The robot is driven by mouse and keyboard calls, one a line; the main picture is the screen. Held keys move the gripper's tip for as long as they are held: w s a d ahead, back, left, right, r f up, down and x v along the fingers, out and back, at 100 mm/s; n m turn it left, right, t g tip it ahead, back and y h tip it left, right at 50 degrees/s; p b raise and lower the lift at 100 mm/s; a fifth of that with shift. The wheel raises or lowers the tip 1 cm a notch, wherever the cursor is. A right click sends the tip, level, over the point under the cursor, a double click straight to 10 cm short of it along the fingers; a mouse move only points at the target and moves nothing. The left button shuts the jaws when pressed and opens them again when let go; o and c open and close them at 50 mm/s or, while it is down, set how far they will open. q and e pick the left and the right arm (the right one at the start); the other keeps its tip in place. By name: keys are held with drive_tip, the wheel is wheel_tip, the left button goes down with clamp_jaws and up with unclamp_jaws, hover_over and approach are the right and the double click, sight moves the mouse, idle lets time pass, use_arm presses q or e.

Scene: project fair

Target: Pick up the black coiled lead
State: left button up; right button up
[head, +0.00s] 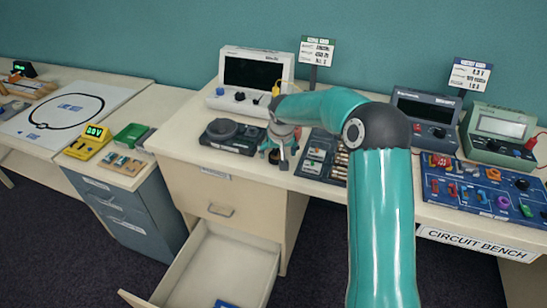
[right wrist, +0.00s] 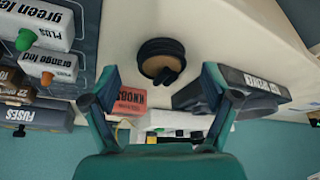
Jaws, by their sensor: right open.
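The black coiled lead (right wrist: 162,60) lies flat on the cream bench top in the right wrist view, as a small round coil with bench showing through its middle. It is just beyond the fingertips of my right gripper (right wrist: 160,95), roughly centred between them and not held. In the head view my right gripper (head: 281,150) is open, pointing down over the bench between a dark device and a parts tray. It hides most of the coil there. My left gripper is not in view.
The dark device (head: 232,137) with a round top stands left of the gripper, and the parts tray (head: 312,167) right of it. A red box marked KNOBS (right wrist: 130,101) is close to one finger. An open drawer (head: 235,262) juts out below the bench.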

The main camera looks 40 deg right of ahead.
drive_tip(key=shift+x, duration=0.95)
drive_tip(key=shift+c, duration=0.2)
drive_tip(key=c, duration=1.2)
drive_tip(key=shift+o, duration=0.2)
drive_tip(key=shift+r, duration=0.1)
